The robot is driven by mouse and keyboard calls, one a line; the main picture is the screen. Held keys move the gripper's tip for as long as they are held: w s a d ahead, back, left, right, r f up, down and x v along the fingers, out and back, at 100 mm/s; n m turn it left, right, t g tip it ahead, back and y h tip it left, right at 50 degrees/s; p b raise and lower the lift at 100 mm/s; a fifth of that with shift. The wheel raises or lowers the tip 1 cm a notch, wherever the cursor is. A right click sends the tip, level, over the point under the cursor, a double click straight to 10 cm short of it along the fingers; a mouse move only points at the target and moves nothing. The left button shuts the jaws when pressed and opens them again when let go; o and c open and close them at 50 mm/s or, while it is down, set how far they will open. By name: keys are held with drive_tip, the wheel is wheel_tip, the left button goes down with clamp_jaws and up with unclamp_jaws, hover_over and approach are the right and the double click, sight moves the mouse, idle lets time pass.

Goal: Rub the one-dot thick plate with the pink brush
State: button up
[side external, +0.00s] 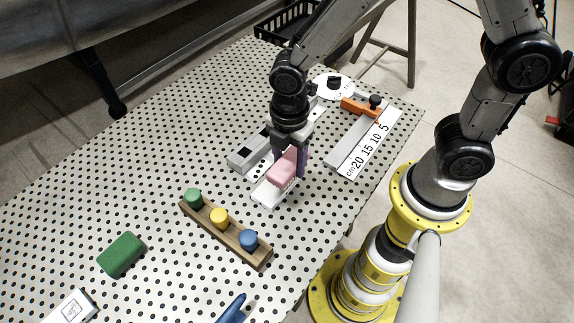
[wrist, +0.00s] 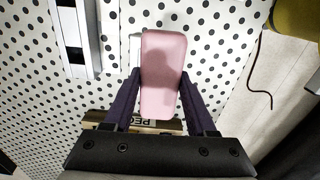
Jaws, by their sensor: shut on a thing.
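My gripper (side external: 288,160) is shut on the pink brush (side external: 281,172), a pink block with pale bristles on its underside. In the wrist view, the pink brush (wrist: 163,75) sits between the two dark fingers of my gripper (wrist: 160,103). A white plate (side external: 265,195) lies on the perforated table, under and just in front of the brush. The brush appears low over the plate; I cannot tell whether they touch. Only a small pale edge of the plate shows beside the brush in the wrist view. No dot marking on it is readable, as the brush and gripper cover part of it.
A grey rail with dark squares (side external: 247,155) lies close left of the gripper. A ruler (side external: 363,145) with an orange slider (side external: 358,107) lies right. A wooden peg block (side external: 225,232) stands in front. A green block (side external: 121,255) lies front left, with clear table around it.

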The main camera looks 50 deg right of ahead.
drive_tip(key=shift+r, duration=2.35)
drive_tip(key=shift+f, duration=0.2)
drive_tip(key=shift+f, duration=3.1)
drive_tip(key=shift+w+f, duration=0.2)
drive_tip(key=shift+f, duration=0.7)
clamp_jaws()
drive_tip(key=shift+w+f, duration=0.1)
drive_tip(key=shift+w, duration=1.75)
drive_tip(key=shift+s, duration=2.15)
drive_tip(key=shift+w+r, duration=0.1)
drive_tip(key=shift+r, duration=4.1)
